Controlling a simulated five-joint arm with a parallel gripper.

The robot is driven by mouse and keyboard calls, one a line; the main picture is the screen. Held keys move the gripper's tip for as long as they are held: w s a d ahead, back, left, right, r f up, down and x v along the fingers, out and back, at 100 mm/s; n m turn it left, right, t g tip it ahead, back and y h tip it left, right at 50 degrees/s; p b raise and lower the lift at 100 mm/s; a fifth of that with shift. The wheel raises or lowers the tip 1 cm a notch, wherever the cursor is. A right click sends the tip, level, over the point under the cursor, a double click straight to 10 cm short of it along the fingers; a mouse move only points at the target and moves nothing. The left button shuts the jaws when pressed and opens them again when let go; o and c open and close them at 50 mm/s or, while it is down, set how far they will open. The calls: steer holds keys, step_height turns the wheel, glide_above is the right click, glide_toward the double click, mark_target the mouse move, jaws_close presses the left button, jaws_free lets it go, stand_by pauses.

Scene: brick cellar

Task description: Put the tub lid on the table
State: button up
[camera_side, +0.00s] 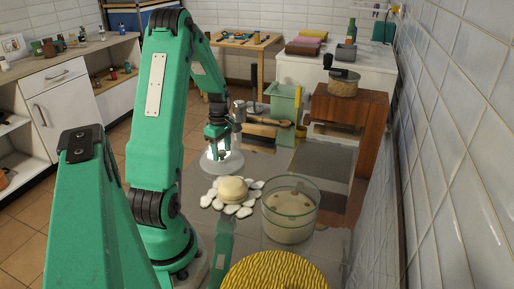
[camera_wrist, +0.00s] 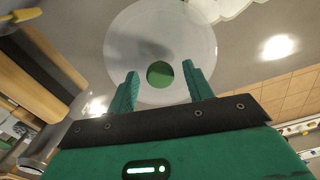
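The tub lid (camera_side: 234,165) is a pale, translucent disc that appears to lie flat on the grey table top. In the wrist view the lid (camera_wrist: 124,45) is a see-through disc with a round green knob (camera_wrist: 160,75) at its middle. My gripper (camera_side: 219,153) is right above the lid, pointing down. In the wrist view my gripper (camera_wrist: 160,72) is open, its two green fingers on either side of the knob with gaps showing. How near the fingertips are to the knob in height is hard to tell.
A clear tub (camera_side: 290,222) stands nearer the camera. Between it and the lid, a cream round object (camera_side: 233,189) sits on white pebbles (camera_side: 243,212). A brush (camera_side: 259,131) and green bin (camera_side: 283,101) are behind. A brown wooden stand (camera_side: 370,120) is at right.

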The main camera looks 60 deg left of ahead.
mark_target(222, 152)
step_height(222, 152, up, 12)
steer(key=shift+r, duration=0.15)
stand_by(0.7)
stand_by(0.5)
steer(key=w+d+r+m+t, duration=0.1)
steer(key=d+r+m, duration=0.15)
steer(key=d, duration=0.35)
steer(key=w+d+r+m+y, duration=0.1)
steer(key=w+d+r+m, duration=0.1)
steer(key=d+m, duration=0.25)
steer(key=w+d+r+m+t, duration=0.1)
steer(key=d+r+m, duration=0.2)
steer(key=d, duration=0.4)
steer(key=s+d+m+t, duration=0.1)
steer(key=s+d+m, duration=0.2)
steer(key=d+m, duration=0.4)
steer(key=s+d+r+m+t+h, duration=0.1)
steer(key=s+d+m+t, duration=0.1)
steer(key=d+m, duration=0.5)
steer(key=s+d, duration=0.1)
steer(key=d, duration=0.2)
steer(key=shift+s+r+m+t, duration=0.2)
steer(key=shift+s+m+t, duration=0.1)
steer(key=shift+m, duration=0.1)
